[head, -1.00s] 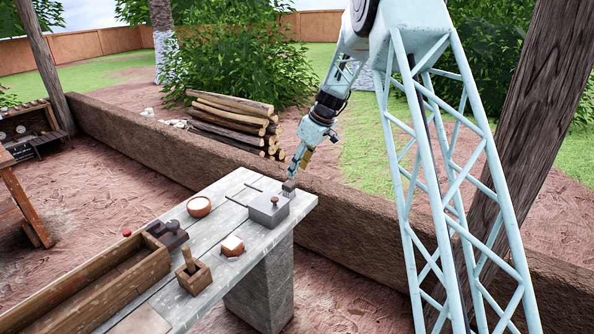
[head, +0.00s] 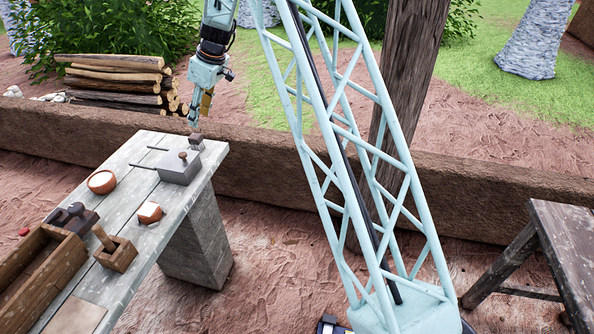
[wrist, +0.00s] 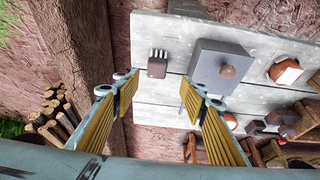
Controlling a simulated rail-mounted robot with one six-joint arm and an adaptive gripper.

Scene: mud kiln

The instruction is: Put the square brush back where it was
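The square brush, as I take it, is a small dark brown block with pale bristle-like tips along one edge (wrist: 157,64). It sits on the grey plank table (wrist: 152,27) near its far end. In the head view the brush (head: 196,141) is just behind a grey lidded box (head: 180,170). My gripper (head: 193,124) points down just above it. In the wrist view my gripper (wrist: 160,86) has its yellow-padded fingers wide apart with nothing between them. The brush lies beyond the fingertips, between their lines. Whether any finger touches it cannot be told.
The grey box with a round knob (wrist: 226,70) stands close beside the brush. A low mud wall (head: 270,178) runs behind.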

